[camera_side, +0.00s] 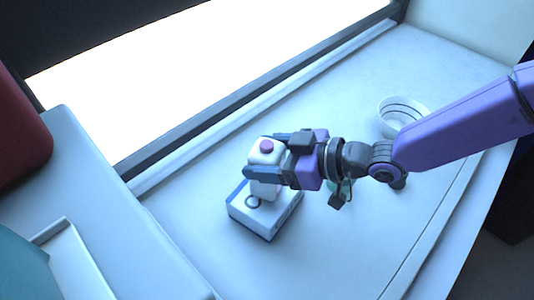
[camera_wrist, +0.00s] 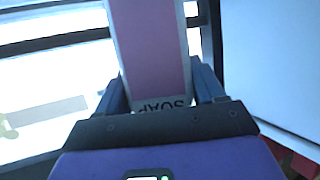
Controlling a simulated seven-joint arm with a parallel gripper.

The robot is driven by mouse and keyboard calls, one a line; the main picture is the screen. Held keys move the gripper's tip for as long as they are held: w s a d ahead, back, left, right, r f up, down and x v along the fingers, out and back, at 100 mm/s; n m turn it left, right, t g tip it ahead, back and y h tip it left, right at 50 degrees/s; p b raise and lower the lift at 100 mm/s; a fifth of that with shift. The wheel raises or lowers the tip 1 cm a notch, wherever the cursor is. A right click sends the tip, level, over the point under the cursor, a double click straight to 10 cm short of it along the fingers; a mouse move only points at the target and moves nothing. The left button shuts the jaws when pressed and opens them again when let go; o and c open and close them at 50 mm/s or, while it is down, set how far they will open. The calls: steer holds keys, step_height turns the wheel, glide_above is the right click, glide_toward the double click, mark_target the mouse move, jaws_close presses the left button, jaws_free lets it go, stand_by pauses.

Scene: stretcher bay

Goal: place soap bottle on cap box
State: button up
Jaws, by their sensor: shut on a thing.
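In the wrist view the bottle (camera_wrist: 150,50) shows a pink-purple panel and upside-down letters reading SOAP, between the two fingers (camera_wrist: 160,88). The cap box (camera_side: 279,219) is a low white box with a dark ring mark on its top. The bottle stands over the box's top; I cannot tell if its base touches it, as my fingers hide part of it.
A white bowl (camera_side: 402,112) stands at the back right, close to my arm. A small dark and green object (camera_side: 340,194) lies partly hidden below my wrist. The white counter (camera_side: 350,250) is clear in front and to the right of the box. A window ledge runs behind.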

steer(key=o, duration=1.3)
steer(key=shift+f, duration=0.15)
steer(key=shift+d+r, duration=0.2)
steer(key=shift+r, duration=0.1)
steer(key=v, duration=1.1)
steer(key=shift+s+d, duration=0.2)
steer(key=shift+d, duration=0.15)
